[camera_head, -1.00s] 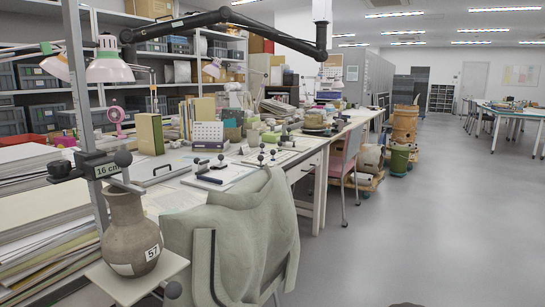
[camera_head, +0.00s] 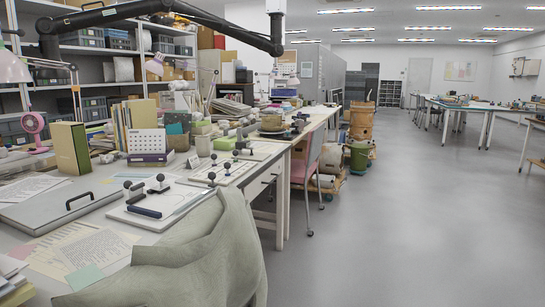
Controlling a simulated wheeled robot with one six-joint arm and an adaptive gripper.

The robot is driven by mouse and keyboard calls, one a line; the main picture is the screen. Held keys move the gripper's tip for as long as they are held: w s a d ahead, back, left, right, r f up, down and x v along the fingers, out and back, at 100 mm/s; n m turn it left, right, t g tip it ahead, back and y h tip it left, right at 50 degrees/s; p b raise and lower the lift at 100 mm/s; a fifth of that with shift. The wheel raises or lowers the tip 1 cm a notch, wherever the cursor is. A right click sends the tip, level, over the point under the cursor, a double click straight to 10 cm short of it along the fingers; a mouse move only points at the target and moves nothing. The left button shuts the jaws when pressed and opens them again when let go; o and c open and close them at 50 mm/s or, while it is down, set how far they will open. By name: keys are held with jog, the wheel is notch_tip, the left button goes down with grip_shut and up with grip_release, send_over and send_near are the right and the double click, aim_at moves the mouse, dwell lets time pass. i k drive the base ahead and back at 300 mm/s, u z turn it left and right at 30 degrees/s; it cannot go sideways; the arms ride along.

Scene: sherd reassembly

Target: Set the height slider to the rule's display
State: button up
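No height slider that I can identify is in view now, and I see no rule display that I can read. On the near bench lies a white board (camera_head: 180,205) with a dark bar (camera_head: 145,212) and black ball-knobbed pieces (camera_head: 160,179) on it. A second pale board (camera_head: 245,165) behind it carries more small black knobs. I cannot tell whether any of these is a rule or slider. My gripper is not in view.
A grey-green cloth (camera_head: 195,262) drapes at the near bench edge. A flat grey case (camera_head: 65,203) and papers (camera_head: 85,250) lie left. A pink chair (camera_head: 308,165) and green bucket (camera_head: 360,158) stand beyond. Open grey floor (camera_head: 420,235) fills the right. A black jointed boom (camera_head: 215,22) hangs overhead.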

aim_at(227, 165)
jog(key=i, duration=1.85)
jog(key=u, duration=0.55)
